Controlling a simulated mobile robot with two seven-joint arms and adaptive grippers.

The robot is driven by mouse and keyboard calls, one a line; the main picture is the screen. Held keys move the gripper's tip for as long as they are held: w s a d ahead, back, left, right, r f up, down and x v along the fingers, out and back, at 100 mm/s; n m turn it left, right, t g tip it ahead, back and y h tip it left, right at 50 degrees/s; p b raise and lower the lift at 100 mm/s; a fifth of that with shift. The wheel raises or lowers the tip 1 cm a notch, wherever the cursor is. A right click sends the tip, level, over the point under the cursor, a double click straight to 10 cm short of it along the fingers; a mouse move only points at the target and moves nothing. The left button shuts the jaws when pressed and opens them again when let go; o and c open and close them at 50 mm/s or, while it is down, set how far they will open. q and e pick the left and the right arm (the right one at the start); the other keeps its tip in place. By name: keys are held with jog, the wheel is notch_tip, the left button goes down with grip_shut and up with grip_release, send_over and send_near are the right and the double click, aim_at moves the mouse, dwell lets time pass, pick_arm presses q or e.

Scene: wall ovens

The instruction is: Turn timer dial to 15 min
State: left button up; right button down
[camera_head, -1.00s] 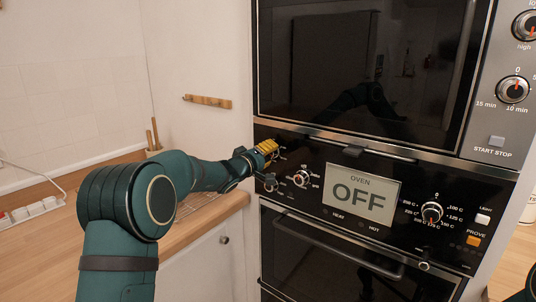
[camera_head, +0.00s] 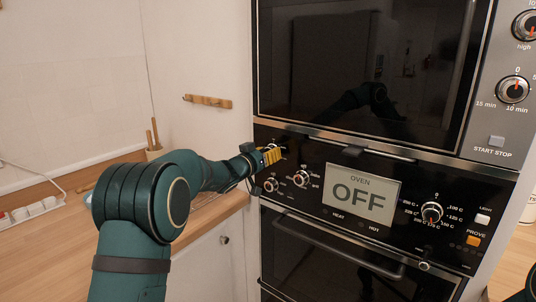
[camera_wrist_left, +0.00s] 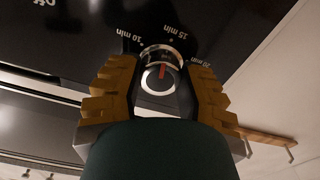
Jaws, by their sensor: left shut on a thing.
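The timer dial (camera_wrist_left: 158,77) is a round silver knob with a red mark, ringed by white minute labels. In the left wrist view its red mark points roughly at the 15 min label (camera_wrist_left: 175,32), with 10 min to the left and 20 min to the right. My left gripper (camera_wrist_left: 160,84) has its yellow fingers on both sides of the dial and is shut on it. In the head view the same gripper (camera_head: 272,156) is at the upper left of the black oven panel and mostly hides the dial. My right gripper is not in view.
Two more knobs (camera_head: 271,185) (camera_head: 301,178) sit just below the gripper. The display (camera_head: 361,192) reads OFF. Another minute-marked dial (camera_head: 513,90) is at the upper right. The oven handle (camera_head: 335,247) juts out below. A wooden rack (camera_head: 207,101) hangs on the left wall.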

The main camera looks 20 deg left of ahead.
pick_arm(q)
jog(key=shift+r+m, duration=0.25)
jog(key=shift+m, duration=0.95)
jog(key=o, duration=1.3)
jog(key=shift+f, duration=0.1)
jog(key=shift+f, duration=0.1)
jog(key=v, duration=1.2)
